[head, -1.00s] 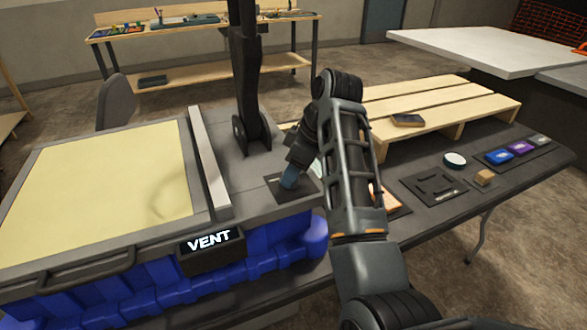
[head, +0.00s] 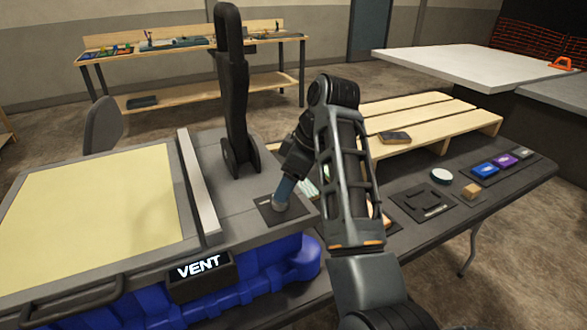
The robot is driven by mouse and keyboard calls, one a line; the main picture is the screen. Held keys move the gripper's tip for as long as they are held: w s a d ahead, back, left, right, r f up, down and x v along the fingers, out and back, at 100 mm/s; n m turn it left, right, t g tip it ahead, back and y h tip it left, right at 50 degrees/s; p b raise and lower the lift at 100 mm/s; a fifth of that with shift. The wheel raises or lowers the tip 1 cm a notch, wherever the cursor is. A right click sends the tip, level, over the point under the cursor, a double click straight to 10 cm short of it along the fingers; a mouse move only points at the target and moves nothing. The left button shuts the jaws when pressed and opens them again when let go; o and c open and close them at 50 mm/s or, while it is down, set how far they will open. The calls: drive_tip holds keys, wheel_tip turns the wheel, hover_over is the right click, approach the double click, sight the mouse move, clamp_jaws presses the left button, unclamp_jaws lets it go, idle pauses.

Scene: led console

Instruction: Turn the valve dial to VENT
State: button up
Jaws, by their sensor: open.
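The console (head: 215,165) stands at the left on the table, and the display (head: 200,268) on its front edge reads VENT in white letters. A dark square plate (head: 298,207) lies on the console top near its right end. A small pale grey round part, seemingly the valve dial (head: 279,206), shows on that plate. My gripper (head: 283,192) is open and points down just above or around the dial. Contact cannot be told. The gripper partly hides the dial, and its pointer and markings cannot be read.
A tall black lever (head: 235,100) rises from the console close left of my gripper. A pale yellow panel (head: 95,225) covers the left side.

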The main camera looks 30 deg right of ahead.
drive_tip(key=shift+p+v, duration=0.3)
drive_tip(key=shift+v, duration=1.6)
drive_tip(key=shift+s, duration=0.1)
